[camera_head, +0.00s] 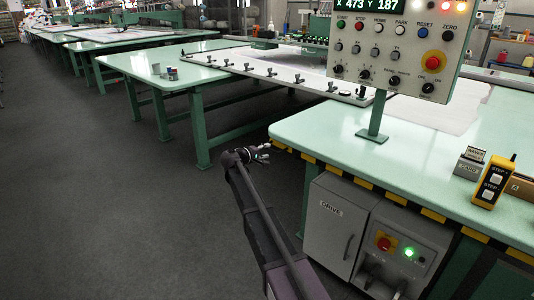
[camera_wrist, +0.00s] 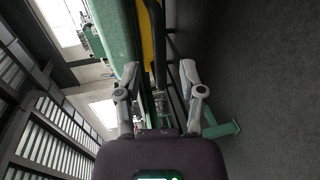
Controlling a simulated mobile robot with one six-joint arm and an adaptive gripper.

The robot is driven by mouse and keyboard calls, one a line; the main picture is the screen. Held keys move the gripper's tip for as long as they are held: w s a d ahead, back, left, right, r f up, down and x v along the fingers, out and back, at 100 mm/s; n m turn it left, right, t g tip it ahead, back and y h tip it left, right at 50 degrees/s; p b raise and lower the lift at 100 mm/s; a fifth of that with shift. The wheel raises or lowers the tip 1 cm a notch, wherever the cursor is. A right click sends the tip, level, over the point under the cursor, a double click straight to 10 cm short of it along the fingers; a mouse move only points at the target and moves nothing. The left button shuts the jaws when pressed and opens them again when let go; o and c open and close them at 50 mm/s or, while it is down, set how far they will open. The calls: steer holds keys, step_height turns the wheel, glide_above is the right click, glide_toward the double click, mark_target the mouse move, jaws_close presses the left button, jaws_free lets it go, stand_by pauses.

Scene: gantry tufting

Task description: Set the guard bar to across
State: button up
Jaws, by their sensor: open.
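My gripper (camera_head: 260,153) is beside the near left corner of the green table, at the end of my dark arm. In the wrist view my gripper (camera_wrist: 158,68) has its two grey fingers spread apart, with nothing held between them. A dark bar (camera_wrist: 158,40) runs beyond and between the fingers, next to a yellow strip and the green table edge. I cannot tell whether this is the guard bar. No part in the head view is clearly the guard bar, so its setting cannot be read.
A control panel (camera_head: 400,60) stands on the green table (camera_head: 330,130), whose edge has black and yellow stripes. Below it is a grey drive cabinet (camera_head: 330,230). The dark floor (camera_head: 120,220) at left is clear.

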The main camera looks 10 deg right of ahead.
mark_target(271, 150)
steer(key=shift+x, duration=1.75)
